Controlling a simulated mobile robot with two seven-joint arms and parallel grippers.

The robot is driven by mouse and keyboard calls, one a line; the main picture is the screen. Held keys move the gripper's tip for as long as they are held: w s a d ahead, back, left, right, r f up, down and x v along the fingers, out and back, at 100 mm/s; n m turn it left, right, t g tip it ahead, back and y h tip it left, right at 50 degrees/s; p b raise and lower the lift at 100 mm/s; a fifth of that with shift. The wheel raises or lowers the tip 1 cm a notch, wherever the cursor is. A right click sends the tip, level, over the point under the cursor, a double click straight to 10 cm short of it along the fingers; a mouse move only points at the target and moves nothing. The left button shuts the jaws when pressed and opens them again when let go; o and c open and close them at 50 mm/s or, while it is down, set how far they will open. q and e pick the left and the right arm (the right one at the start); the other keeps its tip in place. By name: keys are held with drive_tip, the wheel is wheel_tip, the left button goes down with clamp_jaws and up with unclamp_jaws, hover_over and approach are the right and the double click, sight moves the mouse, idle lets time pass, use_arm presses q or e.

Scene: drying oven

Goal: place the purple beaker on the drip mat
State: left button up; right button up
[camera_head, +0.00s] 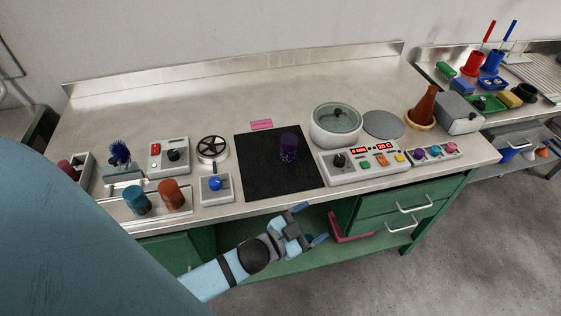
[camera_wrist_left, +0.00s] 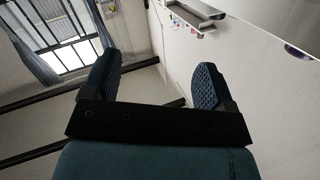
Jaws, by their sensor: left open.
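The purple beaker (camera_head: 289,148), dark and see-through, stands upright on the black mat (camera_head: 256,176), right of its middle. This black square lies flat on the steel bench and appears to be the drip mat. My left gripper (camera_head: 310,224) is in front of the bench edge, below and to the right of the beaker and apart from it. In the left wrist view my left gripper (camera_wrist_left: 155,72) is open with nothing between its fingers. That view faces a wall and window and shows neither beaker nor mat. My right gripper is not in view.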

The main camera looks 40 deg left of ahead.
use_arm(q)
drive_tip(key=s+a+f+n+g+y, duration=0.1)
drive_tip(key=s+f+n+g, duration=0.3)
drive_tip(key=s+f, duration=0.5)
drive_tip(key=shift+s+f+g+y, duration=0.25)
drive_tip(key=shift+s+g+y, duration=0.45)
drive_tip(key=shift+s+y, duration=0.1)
